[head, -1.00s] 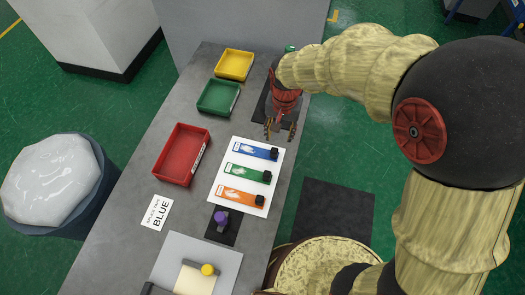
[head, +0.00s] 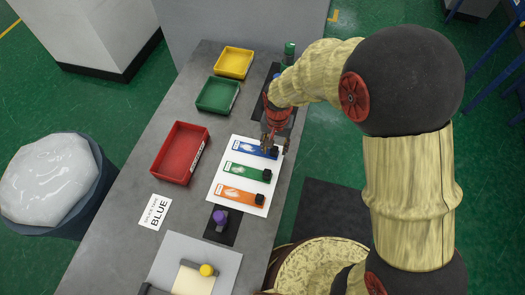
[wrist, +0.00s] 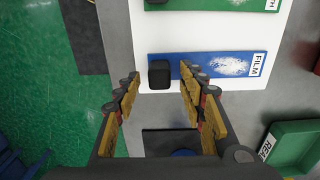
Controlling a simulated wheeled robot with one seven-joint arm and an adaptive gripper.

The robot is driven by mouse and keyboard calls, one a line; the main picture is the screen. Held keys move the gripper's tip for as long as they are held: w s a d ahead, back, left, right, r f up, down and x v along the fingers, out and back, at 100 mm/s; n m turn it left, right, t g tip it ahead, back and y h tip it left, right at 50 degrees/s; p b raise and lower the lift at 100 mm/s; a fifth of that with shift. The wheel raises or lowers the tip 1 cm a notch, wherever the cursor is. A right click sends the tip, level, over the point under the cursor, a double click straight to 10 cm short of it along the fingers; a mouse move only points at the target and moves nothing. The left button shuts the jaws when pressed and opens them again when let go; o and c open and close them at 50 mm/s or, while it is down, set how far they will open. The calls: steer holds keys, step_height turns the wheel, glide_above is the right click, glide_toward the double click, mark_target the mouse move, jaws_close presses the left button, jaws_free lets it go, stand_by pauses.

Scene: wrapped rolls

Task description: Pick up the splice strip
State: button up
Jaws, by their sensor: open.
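The blue strip (head: 245,147) lies at the far end of a white sheet (head: 217,195) on the grey bench. It carries a pale patch, a label reading FILM and a black block at one end. In the wrist view the blue strip (wrist: 225,65) runs rightward from its black block (wrist: 160,75). My gripper (head: 271,147) is over the block end in the head view, partly hiding it. In the wrist view my open gripper (wrist: 159,77) has a finger to either side of the block, apparently above it. A card (head: 155,211) on the bench reads BLUE in large letters.
Green (head: 247,173) and orange (head: 240,196) strips with black blocks lie beside the blue one. Red (head: 161,176), green (head: 199,104) and yellow (head: 220,70) trays stand along the left. A purple knob (head: 220,217) and a yellow knob (head: 207,270) are nearer.

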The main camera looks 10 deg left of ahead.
steer(key=shift+c, duration=0.3)
jaws_close()
stand_by(0.3)
